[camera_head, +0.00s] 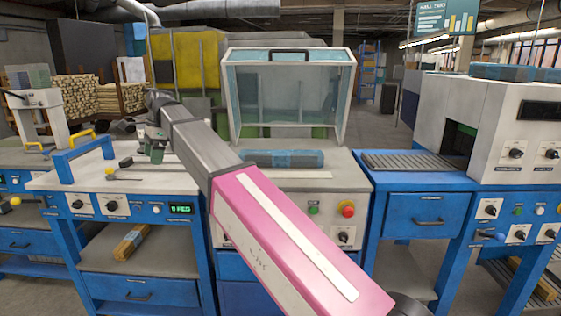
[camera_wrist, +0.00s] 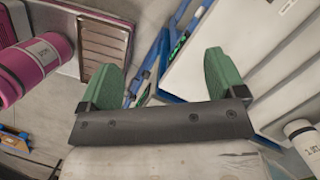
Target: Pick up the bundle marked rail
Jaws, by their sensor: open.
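I cannot read the word rail on any bundle. A wood-coloured bundle (camera_head: 130,242) lies on the open shelf under the left machine. A blue-wrapped bundle (camera_head: 283,158) lies on top of the middle machine, in front of its clear hood. Another wood-coloured bundle (camera_head: 533,280) lies low under the right machine. My gripper (camera_head: 155,145) is above the left machine's top, higher than the shelf bundle. In the wrist view my gripper (camera_wrist: 163,68) has its green fingers wide apart with nothing between them.
The left machine's top (camera_head: 75,178) carries a blue handle frame (camera_head: 88,152) and small dark parts. A clear hood (camera_head: 290,95) stands on the middle machine. A roller feed (camera_head: 415,162) leads into the white right machine (camera_head: 515,125), with blue bundles (camera_head: 505,72) on top.

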